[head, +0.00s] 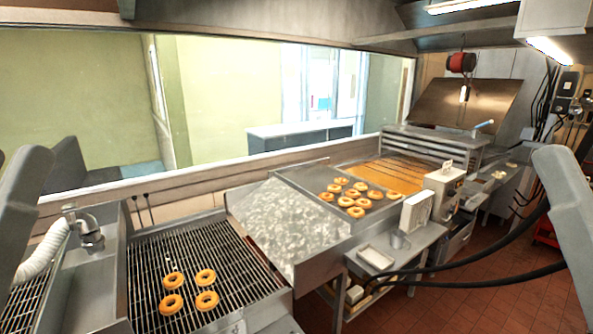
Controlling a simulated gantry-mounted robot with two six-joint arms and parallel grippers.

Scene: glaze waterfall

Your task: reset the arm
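The head view shows two grey arm links of mine, one at the left edge and one at the right edge. Neither gripper shows in the frame, so I cannot see whether either holds anything. Several ring doughnuts (172,304) lie flat on the dark wire rack (235,262) at the lower left. More doughnuts (355,212) lie in a group on the metal tray (300,176) beside the fryer oil (385,172).
A sloped metal plate (285,222) sits between the rack and the doughnut tray. A metal pipe fitting (88,232) stands left of the rack. A small pan (376,258) rests on a side shelf. Black hoses (470,277) cross at right above open red tile floor (460,308).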

